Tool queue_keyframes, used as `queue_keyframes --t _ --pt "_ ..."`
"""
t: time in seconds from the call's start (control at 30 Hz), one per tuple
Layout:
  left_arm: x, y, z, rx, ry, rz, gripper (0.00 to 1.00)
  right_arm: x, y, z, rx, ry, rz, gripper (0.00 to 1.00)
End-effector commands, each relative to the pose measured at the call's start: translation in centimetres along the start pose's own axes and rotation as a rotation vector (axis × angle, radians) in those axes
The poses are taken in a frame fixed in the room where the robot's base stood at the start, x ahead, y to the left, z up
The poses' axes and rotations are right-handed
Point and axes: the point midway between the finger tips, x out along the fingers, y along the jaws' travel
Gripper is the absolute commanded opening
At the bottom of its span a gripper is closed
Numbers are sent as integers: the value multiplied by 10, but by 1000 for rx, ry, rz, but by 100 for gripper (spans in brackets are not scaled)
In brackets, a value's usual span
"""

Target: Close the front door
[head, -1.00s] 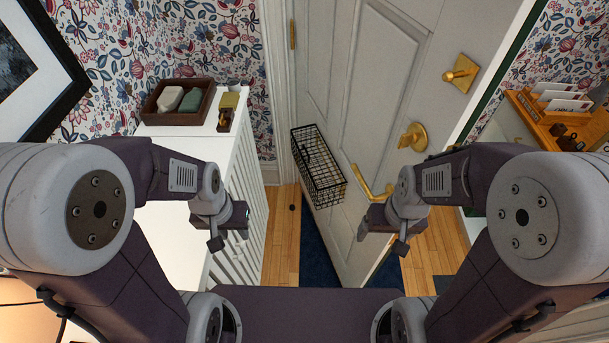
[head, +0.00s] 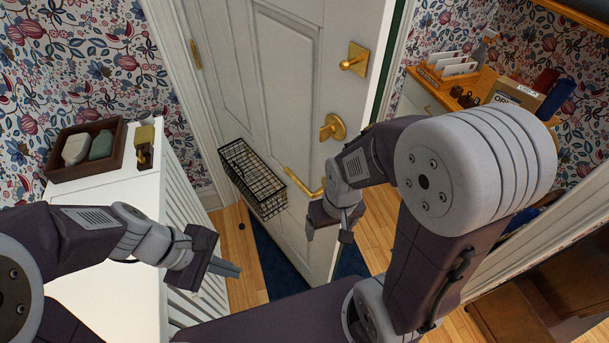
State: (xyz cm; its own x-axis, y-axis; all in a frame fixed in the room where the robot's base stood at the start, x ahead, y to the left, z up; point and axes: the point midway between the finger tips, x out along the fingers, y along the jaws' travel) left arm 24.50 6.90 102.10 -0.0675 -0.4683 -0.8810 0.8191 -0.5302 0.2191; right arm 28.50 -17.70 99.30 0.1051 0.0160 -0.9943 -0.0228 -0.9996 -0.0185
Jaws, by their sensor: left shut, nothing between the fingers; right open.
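The front door (head: 285,75) is white and panelled, with hinges at its left side. It stands ajar, its free edge towards me. It carries a brass lever handle (head: 303,184), a round brass lock (head: 333,127), a brass thumb-turn (head: 354,59) and a black wire basket (head: 253,179). My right gripper (head: 329,233) is open and empty, in front of the door's lower free edge, just below and right of the lever. I cannot tell whether it touches the door. My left gripper (head: 226,267) is shut and empty, over the white cabinet's slatted side, left of the door.
A white slatted cabinet (head: 90,195) at left bears a brown tray (head: 62,168) with two soap-like items. A wooden desk organiser (head: 470,88) with envelopes and a box stands at right. A brown wooden piece (head: 550,290) is at lower right. Wood floor and a blue mat show below the door.

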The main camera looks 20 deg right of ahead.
Motion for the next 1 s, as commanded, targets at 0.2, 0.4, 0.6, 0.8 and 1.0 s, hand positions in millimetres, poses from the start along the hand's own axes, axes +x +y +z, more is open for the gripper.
queue_keyframes --t 0.2,0.4,0.6,0.8,1.0 --pt "-17 118 64 -643 -500 406 0 36 1 4 0 -1 0 83" --pt "-29 159 56 -784 -663 582 0 64 1 7 0 -1 0 83" --pt "-30 161 59 -778 -660 578 0 61 1 6 0 0 0 83" --pt "-8 180 69 -775 -659 571 0 64 1 7 0 0 0 83" --pt "21 210 83 -775 -658 571 0 66 1 7 0 -1 0 83"
